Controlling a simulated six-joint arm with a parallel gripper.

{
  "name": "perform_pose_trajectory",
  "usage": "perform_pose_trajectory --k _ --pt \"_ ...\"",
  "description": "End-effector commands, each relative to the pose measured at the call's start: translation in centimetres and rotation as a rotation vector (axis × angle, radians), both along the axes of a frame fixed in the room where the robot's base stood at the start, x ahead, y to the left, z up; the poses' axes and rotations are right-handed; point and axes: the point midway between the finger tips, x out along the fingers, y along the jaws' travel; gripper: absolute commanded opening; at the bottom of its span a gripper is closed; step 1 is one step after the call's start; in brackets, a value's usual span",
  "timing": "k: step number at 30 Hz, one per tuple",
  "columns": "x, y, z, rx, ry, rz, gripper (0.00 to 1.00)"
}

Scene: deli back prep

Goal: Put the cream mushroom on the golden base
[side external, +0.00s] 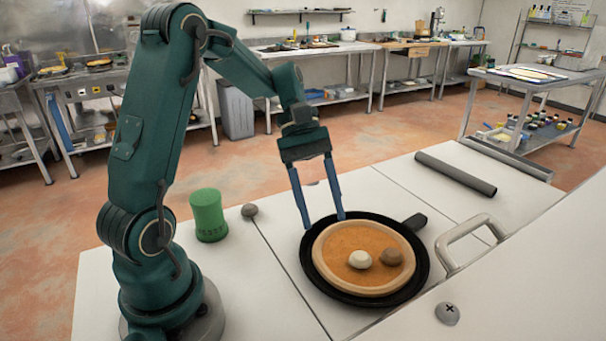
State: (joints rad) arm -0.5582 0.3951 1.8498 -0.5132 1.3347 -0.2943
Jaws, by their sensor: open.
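The golden base (341,241) is a round crust with an orange top, lying in a black pan (420,276) on the white table.
A green cylinder (208,215) stands left of the pan, with a small grey-brown lump (249,210) beside it. The pan's handle (413,222) points to the back right. A dark bar (455,173) lies at the back right. A metal handle (466,240) rises right of the pan.

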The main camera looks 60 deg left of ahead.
Motion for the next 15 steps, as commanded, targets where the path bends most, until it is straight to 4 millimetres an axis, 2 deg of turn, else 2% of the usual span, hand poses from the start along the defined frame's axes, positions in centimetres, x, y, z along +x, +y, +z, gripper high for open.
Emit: perform_pose_trajectory --k 1,6,15 --pt "-0.8 -0.9 0.8 0.067 -0.053 -0.073 0.54" --pt "-3.6 -2.6 2.3 0.278 -0.227 -0.308 0.54" --pt "-7.9 -3.7 3.7 0.612 -0.58 -0.699 0.54"
